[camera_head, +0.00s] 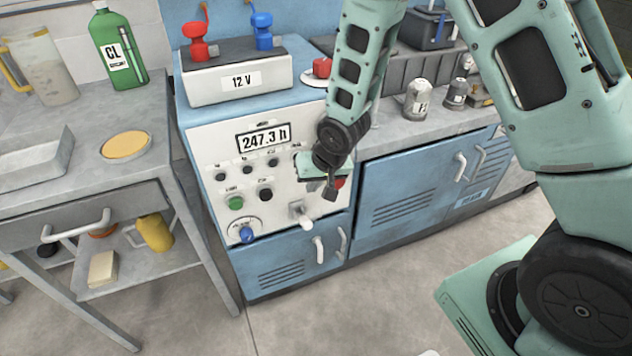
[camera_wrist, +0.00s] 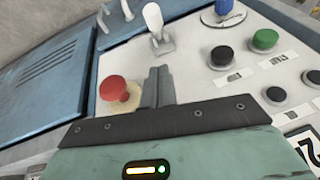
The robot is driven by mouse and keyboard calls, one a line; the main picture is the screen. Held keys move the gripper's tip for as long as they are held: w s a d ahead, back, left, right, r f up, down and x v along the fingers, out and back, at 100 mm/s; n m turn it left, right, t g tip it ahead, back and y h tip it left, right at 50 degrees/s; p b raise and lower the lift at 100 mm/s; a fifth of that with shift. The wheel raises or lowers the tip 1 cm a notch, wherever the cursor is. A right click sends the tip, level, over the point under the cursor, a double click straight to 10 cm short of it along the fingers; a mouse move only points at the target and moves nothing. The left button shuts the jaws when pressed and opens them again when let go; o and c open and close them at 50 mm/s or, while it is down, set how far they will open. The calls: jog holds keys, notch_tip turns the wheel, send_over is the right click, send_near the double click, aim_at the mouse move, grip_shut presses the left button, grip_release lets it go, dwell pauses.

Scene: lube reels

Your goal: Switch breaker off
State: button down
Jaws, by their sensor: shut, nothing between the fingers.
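The breaker looks to be the white lever (camera_head: 303,216) on a small grey mount, low on the white control panel (camera_head: 215,150). The lever tilts downward in the head view. In the wrist view the white lever (camera_wrist: 153,18) stands just beyond my fingertips, apart from them. My gripper (camera_head: 330,192) is shut and empty in front of the panel, a little above and right of the lever. In the wrist view its dark fingers (camera_wrist: 160,75) are together, beside the red mushroom button (camera_wrist: 113,88). My gripper partly hides this button in the head view.
A green button (camera_head: 236,203), black buttons and a blue knob (camera_head: 246,234) share the panel. An hour display (camera_head: 263,138) sits above. A blue cabinet (camera_head: 405,205) stands right; a grey workbench (camera_head: 80,185) stands left. The floor in front is clear.

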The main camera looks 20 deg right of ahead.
send_over(308, 218)
jog(key=w+d, duration=0.1)
jog(key=w, duration=0.1)
notch_tip(308, 218, down, 5)
jog(key=shift+s+a+f+b, duration=0.15)
jog(key=shift+s+f+b, duration=0.15)
jog(key=shift+f, duration=0.3)
jog(key=shift+s+a+f+b, duration=0.1)
jog(key=shift+s+f+b, duration=0.15)
jog(key=shift+f, duration=0.3)
jog(key=shift+s+a+f, duration=0.15)
jog(key=shift+s+f, duration=0.15)
jog(key=shift+f, duration=0.25)
